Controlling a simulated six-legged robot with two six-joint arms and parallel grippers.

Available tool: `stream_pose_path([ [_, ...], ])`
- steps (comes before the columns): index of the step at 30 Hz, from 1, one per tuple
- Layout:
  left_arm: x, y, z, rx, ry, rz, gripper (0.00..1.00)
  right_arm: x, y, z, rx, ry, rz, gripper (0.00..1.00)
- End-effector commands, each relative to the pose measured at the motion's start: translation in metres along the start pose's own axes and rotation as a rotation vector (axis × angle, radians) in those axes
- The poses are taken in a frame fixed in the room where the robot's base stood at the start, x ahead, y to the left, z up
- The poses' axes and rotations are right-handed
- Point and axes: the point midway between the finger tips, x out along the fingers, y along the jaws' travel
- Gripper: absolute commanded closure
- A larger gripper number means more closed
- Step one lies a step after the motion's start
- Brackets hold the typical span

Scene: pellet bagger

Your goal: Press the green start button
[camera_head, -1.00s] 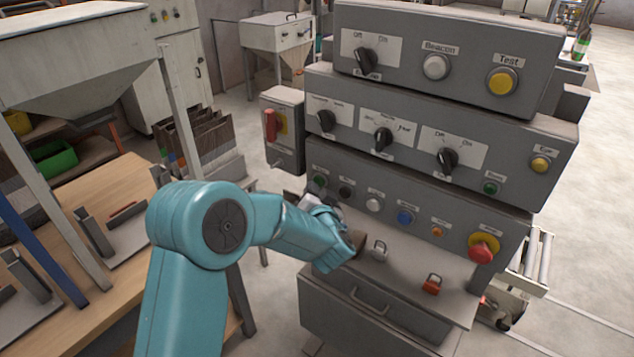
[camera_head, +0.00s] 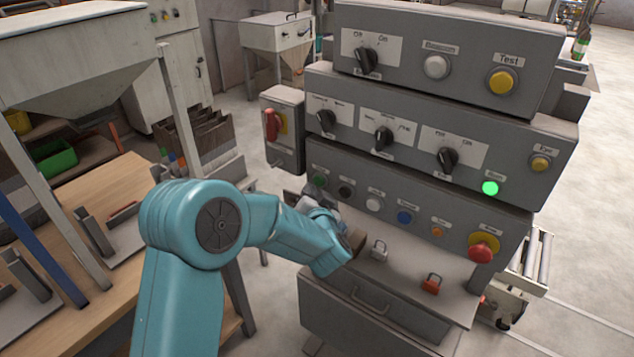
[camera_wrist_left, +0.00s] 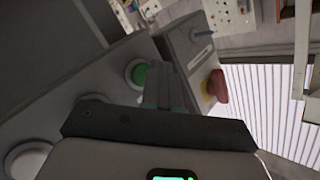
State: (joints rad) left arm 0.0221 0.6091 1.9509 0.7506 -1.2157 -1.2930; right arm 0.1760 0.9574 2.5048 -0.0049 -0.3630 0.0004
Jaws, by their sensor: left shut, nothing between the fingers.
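The green start button (camera_head: 319,181) is the leftmost in the lower row of the grey console, just above my left gripper (camera_head: 300,200). In the left wrist view the green button (camera_wrist_left: 138,74) shows uncovered, just left of the fingertips of my left gripper (camera_wrist_left: 165,72). The fingers are shut with nothing between them. They look apart from the button, though the exact gap is hard to judge. A green lamp (camera_head: 490,188) at the right of the middle console row glows brightly. My right gripper is not in view.
Black (camera_head: 345,190), white (camera_head: 373,204) and blue (camera_head: 405,216) buttons continue the row. A red emergency stop (camera_head: 482,248) is at its right end. A box with a red handle (camera_head: 271,125) stands left of the console.

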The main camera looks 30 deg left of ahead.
Motion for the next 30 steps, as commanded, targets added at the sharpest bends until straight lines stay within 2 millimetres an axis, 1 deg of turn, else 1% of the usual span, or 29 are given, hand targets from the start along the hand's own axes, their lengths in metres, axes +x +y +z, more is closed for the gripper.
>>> stream_pose_path([
  [6,-0.003,-0.002,0.003,0.0,0.0,0.0,1.0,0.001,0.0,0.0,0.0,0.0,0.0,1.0],
  [21,-0.039,-0.028,0.029,0.0,0.0,0.0,1.0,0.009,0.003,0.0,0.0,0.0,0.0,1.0],
  [30,-0.042,-0.031,0.03,-0.001,0.0,0.0,1.0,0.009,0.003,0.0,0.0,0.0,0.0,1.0],
])
